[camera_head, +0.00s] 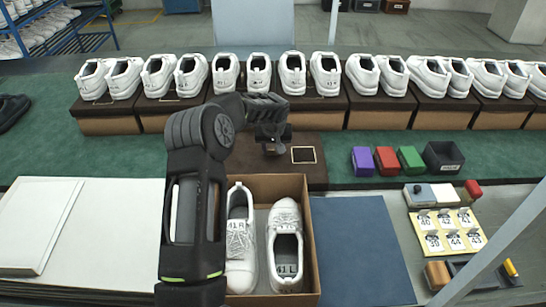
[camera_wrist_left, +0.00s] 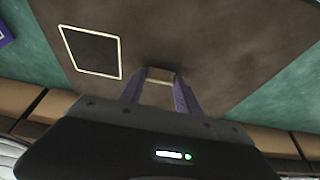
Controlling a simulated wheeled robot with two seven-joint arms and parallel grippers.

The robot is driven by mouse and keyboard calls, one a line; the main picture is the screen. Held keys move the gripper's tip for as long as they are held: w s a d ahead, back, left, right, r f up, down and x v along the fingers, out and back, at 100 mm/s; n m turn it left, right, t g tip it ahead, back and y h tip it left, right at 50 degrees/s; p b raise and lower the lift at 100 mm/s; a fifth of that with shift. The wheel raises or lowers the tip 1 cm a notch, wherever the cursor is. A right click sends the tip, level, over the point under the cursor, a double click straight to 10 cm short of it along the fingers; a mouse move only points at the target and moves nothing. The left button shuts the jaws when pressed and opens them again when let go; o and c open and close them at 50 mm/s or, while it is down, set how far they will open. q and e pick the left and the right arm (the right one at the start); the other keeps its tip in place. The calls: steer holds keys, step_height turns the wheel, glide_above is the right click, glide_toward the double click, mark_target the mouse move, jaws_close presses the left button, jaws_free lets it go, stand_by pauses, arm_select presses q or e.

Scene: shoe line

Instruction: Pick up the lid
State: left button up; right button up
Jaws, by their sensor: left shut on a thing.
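The lid (camera_head: 312,172) is a dark brown flat panel with a pale-edged square on it, lying behind the open shoe box (camera_head: 312,240). In the left wrist view the lid (camera_wrist_left: 215,35) fills most of the picture. My left gripper (camera_head: 272,140) is over the lid, and its purple-grey fingers also show in the left wrist view (camera_wrist_left: 160,88). They are shut on the lid at a small tan piece on its surface. I cannot tell whether the lid is raised. The box holds two white shoes marked 41. My right gripper is not in view.
Behind the lid, white shoe pairs stand on a row of brown boxes (camera_head: 375,118). Purple, red and green blocks (camera_head: 386,161) and a black bin (camera_head: 442,158) are to the right. A blue mat (camera_head: 360,250) lies right of the box; white boards (camera_head: 90,240) lie left.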

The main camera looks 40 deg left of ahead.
mark_target(273, 156)
arm_select(q)
jaws_close()
step_height(273, 156, up, 10)
steer(key=b, duration=0.1)
stand_by(0.4)
stand_by(0.3)
